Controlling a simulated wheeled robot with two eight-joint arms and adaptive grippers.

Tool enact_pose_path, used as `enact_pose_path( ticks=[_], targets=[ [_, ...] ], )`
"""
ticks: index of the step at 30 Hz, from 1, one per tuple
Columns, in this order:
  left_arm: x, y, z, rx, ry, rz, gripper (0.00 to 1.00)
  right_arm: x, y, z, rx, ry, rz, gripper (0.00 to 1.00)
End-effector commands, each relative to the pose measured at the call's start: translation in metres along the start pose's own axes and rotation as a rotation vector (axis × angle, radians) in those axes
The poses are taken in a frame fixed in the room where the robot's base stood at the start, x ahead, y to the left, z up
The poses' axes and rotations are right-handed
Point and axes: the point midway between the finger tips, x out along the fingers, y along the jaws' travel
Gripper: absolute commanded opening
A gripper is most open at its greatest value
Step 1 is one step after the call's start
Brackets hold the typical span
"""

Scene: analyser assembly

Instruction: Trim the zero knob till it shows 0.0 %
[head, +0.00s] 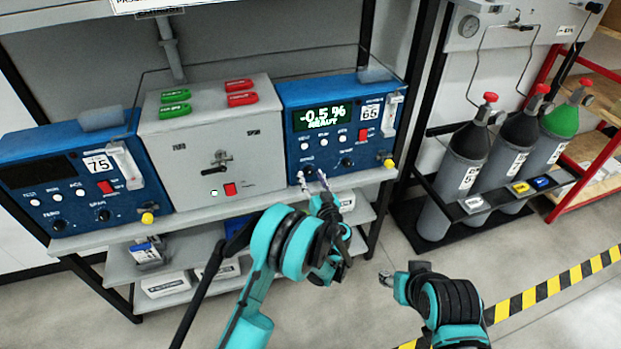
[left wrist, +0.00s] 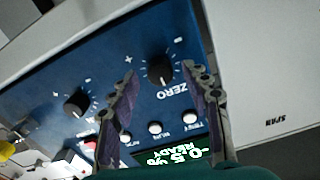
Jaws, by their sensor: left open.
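The zero knob (left wrist: 159,72) is a round black knob on the blue analyser's front, with "ZERO" printed beside it and plus and minus marks. The analyser (head: 293,99) has a lit green display (head: 320,116) reading -0.5 % and READY; this display also shows upside down in the left wrist view (left wrist: 178,154). My left gripper (head: 312,180) is open at the lower left of this panel. In the left wrist view its fingers stand on either side of the zero knob, with gaps showing. My right gripper (head: 387,279) hangs over the floor, apart from the bench; its jaws are unclear.
A second knob (left wrist: 76,103) and several white buttons share the panel. A grey box (head: 210,140) with red and green tags stands left of this analyser, then another blue analyser (head: 70,145) with a dark screen. Gas cylinders (head: 465,155) stand right. The floor between is free.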

Motion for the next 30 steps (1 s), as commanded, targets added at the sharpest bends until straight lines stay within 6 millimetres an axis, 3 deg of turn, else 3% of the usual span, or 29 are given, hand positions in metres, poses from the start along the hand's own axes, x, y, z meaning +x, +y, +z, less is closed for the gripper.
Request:
enact_pose_path(
  ticks=[4, 12, 18, 30],
  targets=[
    [0.0119, -0.0001, 0.0004, 0.0, 0.0, 0.0, 0.48, 0.0033, 0.0, 0.0023, 0.0, 0.0, 0.0, 0.46],
    [0.0138, -0.0001, -0.0007, 0.0, 0.0, 0.001, 0.48, 0.003, 0.0, 0.0021, 0.0, 0.0, 0.0, 0.46],
    [0.0136, -0.0001, -0.0007, 0.0, 0.0, 0.001, 0.0, 0.003, 0.0, 0.0021, 0.0, 0.0, 0.0, 0.46],
    [0.0135, 0.0, -0.0006, 0.045, 0.0, 0.001, 0.0, 0.003, 0.0, 0.0021, 0.0, 0.0, 0.0, 0.46]
  ],
)
